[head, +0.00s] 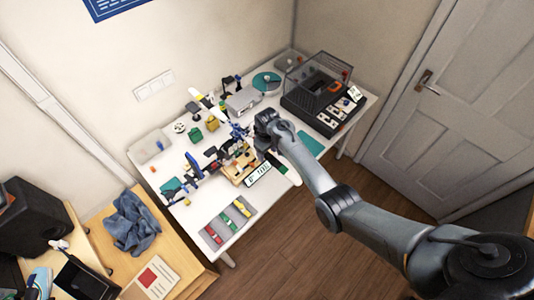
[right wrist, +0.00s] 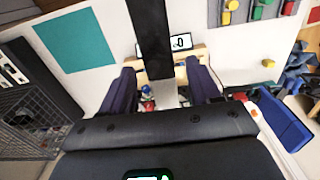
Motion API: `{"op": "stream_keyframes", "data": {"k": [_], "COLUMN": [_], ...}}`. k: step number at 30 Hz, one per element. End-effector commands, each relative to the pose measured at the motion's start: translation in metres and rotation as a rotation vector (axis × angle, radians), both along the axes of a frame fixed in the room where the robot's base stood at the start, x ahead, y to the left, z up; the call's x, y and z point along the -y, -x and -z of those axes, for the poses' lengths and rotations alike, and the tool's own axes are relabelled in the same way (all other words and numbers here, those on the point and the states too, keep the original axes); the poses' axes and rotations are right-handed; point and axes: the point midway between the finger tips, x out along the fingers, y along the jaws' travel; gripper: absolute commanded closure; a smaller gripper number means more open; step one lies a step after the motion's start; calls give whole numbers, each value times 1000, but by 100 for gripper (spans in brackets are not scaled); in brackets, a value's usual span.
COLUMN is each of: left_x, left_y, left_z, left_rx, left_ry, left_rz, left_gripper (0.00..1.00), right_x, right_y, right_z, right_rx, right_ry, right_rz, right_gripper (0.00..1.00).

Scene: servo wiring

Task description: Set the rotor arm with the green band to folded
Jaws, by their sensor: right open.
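A rotor arm (head: 278,165), a dark bar with a white tip, sticks out from the drone frame (head: 238,160) toward the table's front right edge. It looks dark green in the head view, but I cannot make out a separate band. In the right wrist view a black bar (right wrist: 152,42) with a pale lower end runs down between the fingers. My right gripper (right wrist: 163,82) is open, one finger on each side of this bar, with no contact visible. In the head view my right gripper (head: 266,138) is over the frame's right side and hides part of it. My left gripper is not in view.
A numbered plate (head: 257,175) lies by the frame. A grey tray (head: 228,222) with coloured parts is at the front. A black caged device (head: 322,92) stands at the right rear, near a teal mat (head: 311,144). A white arm with yellow (head: 205,101) stands out at the back left.

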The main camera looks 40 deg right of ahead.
Motion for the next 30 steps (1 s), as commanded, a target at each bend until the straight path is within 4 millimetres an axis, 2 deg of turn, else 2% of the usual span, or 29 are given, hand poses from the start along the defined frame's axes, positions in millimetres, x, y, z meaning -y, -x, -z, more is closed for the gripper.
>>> {"op": "stream_keyframes", "data": {"k": [8, 20, 30], "left_x": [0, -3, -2], "left_y": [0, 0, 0], "left_z": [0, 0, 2], "left_rx": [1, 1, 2], "left_ry": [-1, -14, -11], "left_rz": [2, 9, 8], "left_gripper": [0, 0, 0], "right_x": [0, 0, 0], "right_y": [0, 0, -2], "right_z": [0, 0, 1], "right_rx": [0, 0, 0], "right_ry": [0, 0, 0], "right_rz": [0, 0, 16], "right_gripper": [38, 100, 100]}}
